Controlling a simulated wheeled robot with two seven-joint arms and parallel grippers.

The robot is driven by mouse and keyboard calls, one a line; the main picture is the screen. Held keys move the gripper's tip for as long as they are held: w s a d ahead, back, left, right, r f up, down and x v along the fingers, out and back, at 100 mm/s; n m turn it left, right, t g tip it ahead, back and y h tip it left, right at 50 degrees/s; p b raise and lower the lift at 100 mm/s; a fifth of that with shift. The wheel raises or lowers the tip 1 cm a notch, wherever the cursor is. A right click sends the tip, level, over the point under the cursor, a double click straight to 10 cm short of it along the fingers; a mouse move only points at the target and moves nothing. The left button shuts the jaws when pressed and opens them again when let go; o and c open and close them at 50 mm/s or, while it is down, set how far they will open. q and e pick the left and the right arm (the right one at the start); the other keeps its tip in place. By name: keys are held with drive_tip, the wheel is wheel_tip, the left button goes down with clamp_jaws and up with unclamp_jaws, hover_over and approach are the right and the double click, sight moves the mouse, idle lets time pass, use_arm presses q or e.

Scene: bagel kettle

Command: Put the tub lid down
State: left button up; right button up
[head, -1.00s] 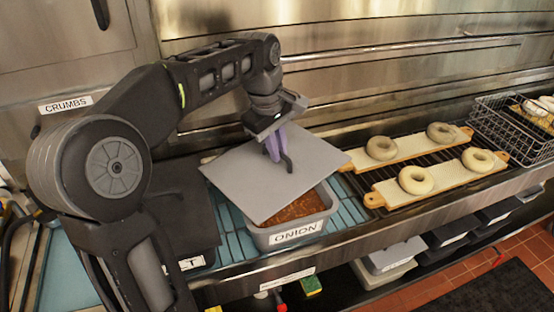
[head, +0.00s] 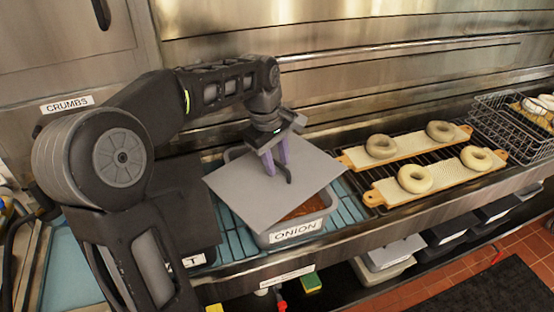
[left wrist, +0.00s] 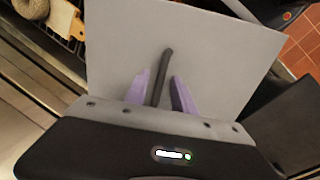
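The grey square tub lid (head: 240,190) lies askew over the tub labelled ONION (head: 272,238). Brown contents (head: 310,207) show at the tub's front right, and a bit of rim shows behind the lid. I cannot tell whether the lid touches the rim all round. My left gripper (head: 276,168) is above the lid, its purple fingers spread on either side of the lid's dark handle (head: 288,177). In the left wrist view, the handle (left wrist: 164,68) stands between the fingers (left wrist: 160,90) with small gaps. My right gripper is not in view.
Two boards (head: 400,191) with bagels (head: 415,179) lie on the rack to the right. A wire basket (head: 500,130) stands at the far right. A dark lid or tub (head: 180,215) is at the left, partly behind my arm. A steel wall (head: 350,70) rises behind.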

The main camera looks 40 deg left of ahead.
sight(270, 179)
use_arm(q)
drive_tip(key=shift+r, duration=0.25)
wheel_tip(270, 179, up, 12)
drive_tip(key=s+p, duration=0.1)
drive_tip(key=s, duration=0.1)
drive_tip(key=shift+s+a+f, duration=0.15)
drive_tip(key=shift+a+f, duration=0.05)
drive_tip(key=shift+a, duration=0.05)
idle(0.9)
